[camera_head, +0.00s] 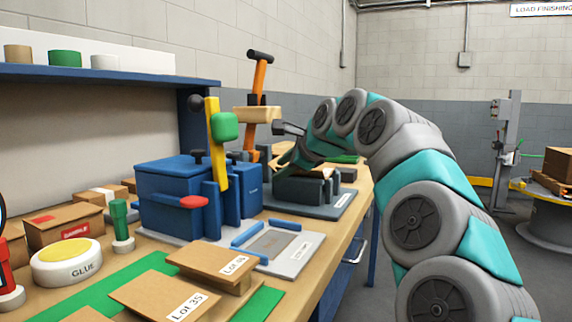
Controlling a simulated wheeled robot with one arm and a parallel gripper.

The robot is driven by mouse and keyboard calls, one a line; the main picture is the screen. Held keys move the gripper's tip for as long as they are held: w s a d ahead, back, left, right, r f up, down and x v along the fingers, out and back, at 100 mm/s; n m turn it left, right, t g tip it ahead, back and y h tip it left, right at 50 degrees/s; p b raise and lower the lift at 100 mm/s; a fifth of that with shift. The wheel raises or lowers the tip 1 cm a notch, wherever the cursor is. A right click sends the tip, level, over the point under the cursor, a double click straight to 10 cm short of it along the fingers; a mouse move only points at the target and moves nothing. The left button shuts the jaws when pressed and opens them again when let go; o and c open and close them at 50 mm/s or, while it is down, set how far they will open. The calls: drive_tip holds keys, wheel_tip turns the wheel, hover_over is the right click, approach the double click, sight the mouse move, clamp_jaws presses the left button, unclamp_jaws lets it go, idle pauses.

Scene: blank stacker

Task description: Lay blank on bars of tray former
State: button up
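A dark grey fixture with upright blocks (300,190), seemingly the tray former, stands on a dark base plate towards the far end of the bench. My gripper (297,160) is above it, small and dark, at the end of my arm reaching in from the right. A brown piece of card, seemingly a blank (318,171), shows just under my gripper, over the blocks. I cannot tell whether it rests on bars or is held. The fingertips are too small and dark to read. Brown blanks labelled Lot (207,261) lie stacked on the near bench.
A blue machine (170,195) with a yellow lever and red knob stands left of the fixture. An orange-handled lever (259,75) rises behind. A grey plate with blue rails (275,245) lies in front. A glue pot (67,262) and boxes (62,227) crowd the left.

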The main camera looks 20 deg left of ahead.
clamp_jaws()
idle(0.5)
drive_tip(key=shift+c, duration=0.2)
unclamp_jaws()
